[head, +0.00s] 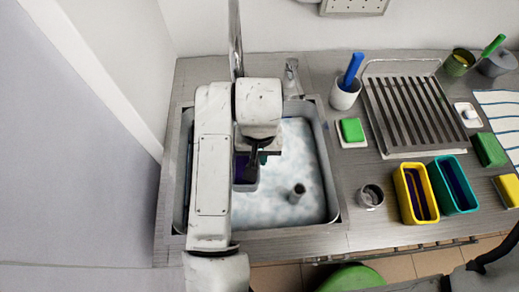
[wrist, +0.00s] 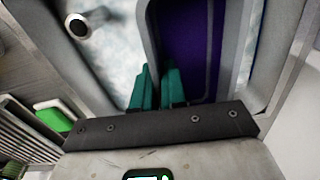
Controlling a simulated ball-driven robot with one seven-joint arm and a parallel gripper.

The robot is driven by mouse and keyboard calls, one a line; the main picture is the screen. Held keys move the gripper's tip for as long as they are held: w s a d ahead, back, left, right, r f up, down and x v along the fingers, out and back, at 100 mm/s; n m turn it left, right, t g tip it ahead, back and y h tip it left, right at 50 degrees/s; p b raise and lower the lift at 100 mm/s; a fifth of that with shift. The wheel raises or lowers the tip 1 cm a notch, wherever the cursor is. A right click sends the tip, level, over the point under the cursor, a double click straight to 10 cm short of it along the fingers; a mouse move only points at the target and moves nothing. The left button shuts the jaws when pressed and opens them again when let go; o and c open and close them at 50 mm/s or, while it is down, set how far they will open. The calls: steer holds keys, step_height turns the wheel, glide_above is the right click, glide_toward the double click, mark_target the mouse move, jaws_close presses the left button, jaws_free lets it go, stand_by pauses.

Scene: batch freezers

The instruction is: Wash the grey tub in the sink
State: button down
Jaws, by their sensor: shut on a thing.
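The grey tub (head: 241,168) is in the left part of the sink (head: 333,205), mostly hidden by my arm in the head view. Its inside is purple. The tub (wrist: 195,45) fills the top middle of the wrist view, with its grey wall running down between my fingers. My gripper (wrist: 156,88) has teal fingertips and is shut on that wall, one finger inside and one outside. In the head view my gripper (head: 257,172) is partly hidden. The sink holds white, cloudy water (head: 300,150). How deep the tub sits cannot be told.
A grey standpipe (head: 297,193) rises from the water; a tap (head: 291,75) is behind. Right of the sink are a green sponge (head: 351,129), a small metal cup (head: 370,196), a drying rack (head: 410,105), and yellow (head: 415,193) and teal tubs (head: 453,185).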

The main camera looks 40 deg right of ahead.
steer(key=shift+w+a+f, duration=0.1)
steer(key=shift+w+a, duration=0.15)
steer(key=shift+w, duration=0.05)
steer(key=shift+w+a+f, duration=0.15)
steer(key=shift+f, duration=0.1)
step_height(320, 180, down, 19)
steer(key=b, duration=1.5)
steer(key=shift+f, duration=0.2)
